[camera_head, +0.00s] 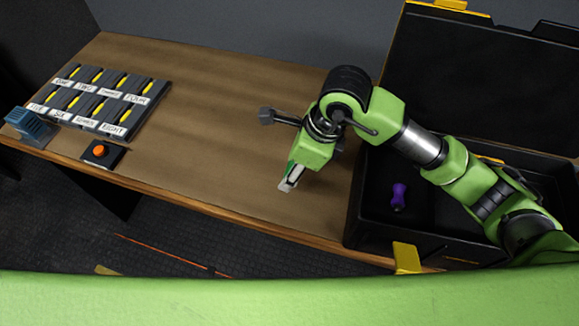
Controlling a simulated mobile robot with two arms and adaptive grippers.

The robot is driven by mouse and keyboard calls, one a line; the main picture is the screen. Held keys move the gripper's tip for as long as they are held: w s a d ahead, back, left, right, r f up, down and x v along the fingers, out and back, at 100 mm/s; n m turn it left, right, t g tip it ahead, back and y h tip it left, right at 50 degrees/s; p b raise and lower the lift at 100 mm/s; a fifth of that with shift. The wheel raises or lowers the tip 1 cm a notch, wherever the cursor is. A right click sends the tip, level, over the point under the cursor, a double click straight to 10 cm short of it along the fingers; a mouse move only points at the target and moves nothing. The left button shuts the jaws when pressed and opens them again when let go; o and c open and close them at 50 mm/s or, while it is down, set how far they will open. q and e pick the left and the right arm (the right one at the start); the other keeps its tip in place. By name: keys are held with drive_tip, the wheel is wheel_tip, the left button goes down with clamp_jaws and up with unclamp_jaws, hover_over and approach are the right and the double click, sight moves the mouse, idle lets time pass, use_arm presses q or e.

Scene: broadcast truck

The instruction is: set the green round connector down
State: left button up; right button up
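My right gripper (288,184) hangs over the middle of the wooden table, near its front edge, with its fingers pointing down. A small darker green piece, the green round connector (290,168), shows at the fingers, which look closed on it. Most of it is hidden by the fingers and wrist, so its round shape cannot be made out. I cannot tell whether it touches the table. My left gripper is not in view.
A black case (352,215) with its lid open stands on the right, with a purple connector (399,196) inside. A labelled panel (110,130), a blue ribbed block (32,124) and an orange button (99,151) are at left. The table's middle is clear.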

sight(289, 167)
drive_tip(key=w+f, duration=0.2)
drive_tip(key=f, duration=0.1)
drive_tip(key=w+f+p, duration=0.1)
drive_tip(key=shift+w+a+f, duration=0.3)
drive_tip(key=shift+f, duration=0.1)
drive_tip(key=f+p, duration=0.2)
drive_tip(key=shift+w+f, duration=0.2)
drive_tip(key=shift+f, duration=0.5)
drive_tip(key=shift+f, duration=0.1)
drive_tip(key=shift+f, duration=0.15)
drive_tip(key=o, duration=1)
drive_tip(key=shift+o, duration=0.2)
